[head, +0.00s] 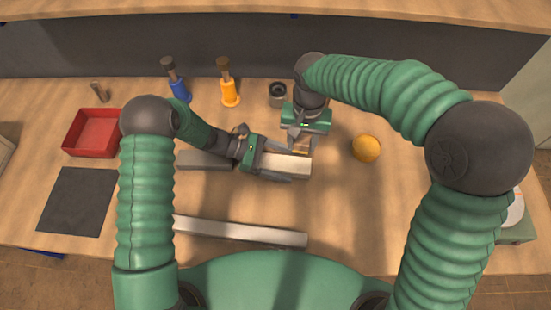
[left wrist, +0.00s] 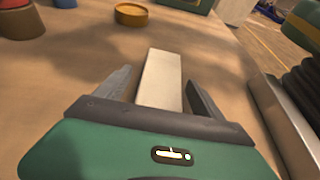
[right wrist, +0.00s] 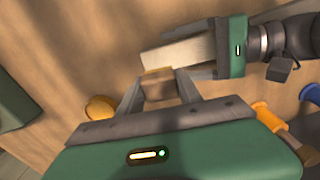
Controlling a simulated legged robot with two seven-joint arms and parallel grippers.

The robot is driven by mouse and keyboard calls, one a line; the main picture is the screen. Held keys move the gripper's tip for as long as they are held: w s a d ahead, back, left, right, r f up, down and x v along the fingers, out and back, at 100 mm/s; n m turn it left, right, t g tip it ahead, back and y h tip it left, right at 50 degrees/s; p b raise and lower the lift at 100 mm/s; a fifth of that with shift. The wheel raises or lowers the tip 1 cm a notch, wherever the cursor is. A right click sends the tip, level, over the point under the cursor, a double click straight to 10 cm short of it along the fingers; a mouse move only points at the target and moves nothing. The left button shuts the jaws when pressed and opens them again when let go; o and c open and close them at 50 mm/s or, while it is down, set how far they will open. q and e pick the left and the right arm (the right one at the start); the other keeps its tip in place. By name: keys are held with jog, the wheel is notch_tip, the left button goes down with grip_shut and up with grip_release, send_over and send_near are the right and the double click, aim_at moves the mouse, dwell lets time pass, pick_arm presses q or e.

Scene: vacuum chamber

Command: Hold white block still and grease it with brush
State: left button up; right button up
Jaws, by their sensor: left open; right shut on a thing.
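The white block (head: 287,164) lies on the table near the middle, and it also shows in the left wrist view (left wrist: 161,80). My left gripper (head: 292,166) is open around it, with one finger on each side; a gap shows beside the left finger in the left wrist view. My right gripper (head: 301,143) is above the block's far side, pointing down. It is shut on the brush, a small brown wooden piece (right wrist: 176,86) with a yellowish edge close to the block. I cannot tell whether the brush touches the block.
A grey bar (head: 203,160) lies left of the block, and a long silver bar (head: 240,232) lies in front. A yellow round thing (head: 366,148) is to the right. Blue (head: 179,90) and orange (head: 229,92) handled items and a dark cup (head: 278,94) stand behind. A red tray (head: 91,133) is at left.

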pick_arm(q)
jog(key=shift+a, duration=0.5)
jog(key=c, duration=0.9)
jog(key=shift+d, duration=0.25)
grip_shut()
